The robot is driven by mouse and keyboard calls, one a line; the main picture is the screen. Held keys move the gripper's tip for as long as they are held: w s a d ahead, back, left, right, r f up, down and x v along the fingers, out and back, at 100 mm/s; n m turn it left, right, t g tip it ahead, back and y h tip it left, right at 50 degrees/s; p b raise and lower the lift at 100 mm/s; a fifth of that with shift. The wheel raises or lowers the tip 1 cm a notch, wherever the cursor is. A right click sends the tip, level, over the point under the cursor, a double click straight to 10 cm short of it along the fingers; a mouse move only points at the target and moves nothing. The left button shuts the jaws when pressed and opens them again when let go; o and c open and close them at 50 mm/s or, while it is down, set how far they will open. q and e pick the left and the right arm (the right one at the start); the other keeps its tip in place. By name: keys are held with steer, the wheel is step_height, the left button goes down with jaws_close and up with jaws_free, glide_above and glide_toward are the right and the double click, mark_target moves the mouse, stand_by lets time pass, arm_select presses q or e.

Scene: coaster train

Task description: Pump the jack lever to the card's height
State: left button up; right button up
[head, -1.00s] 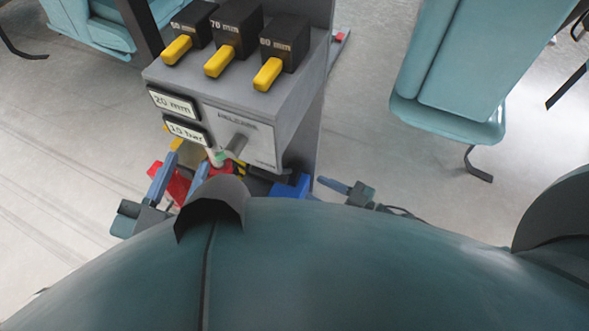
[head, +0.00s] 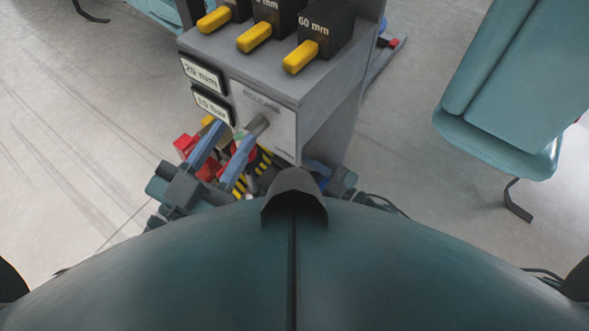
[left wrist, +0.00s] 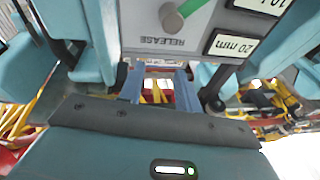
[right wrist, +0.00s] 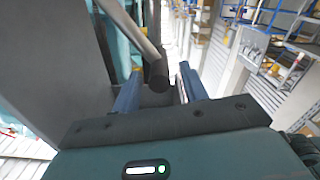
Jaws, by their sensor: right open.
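The grey jack console (head: 330,85) carries two small displays, one reading 20 mm (head: 202,75) and one reading 10 bar (head: 212,105). Its front panel has a grey RELEASE knob (head: 257,126), also in the left wrist view (left wrist: 172,22). My left gripper (head: 234,133) is open just below that panel, its blue fingers apart, with nothing clearly held between them. In the right wrist view a grey lever (right wrist: 138,30) with a dark end lies between the spread fingers of my open right gripper (right wrist: 160,72). In the head view my right gripper is mostly hidden by my body. No card is readable.
Several black blocks with yellow handles stand on the console top; one reads 60 mm (head: 328,30). Red and yellow-striped parts (head: 240,185) lie low by the left gripper. A teal seat (head: 490,130) stands to the right, with open floor between.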

steer(key=shift+b+x, duration=0.3)
steer(key=shift+x, duration=1.3)
jaws_close()
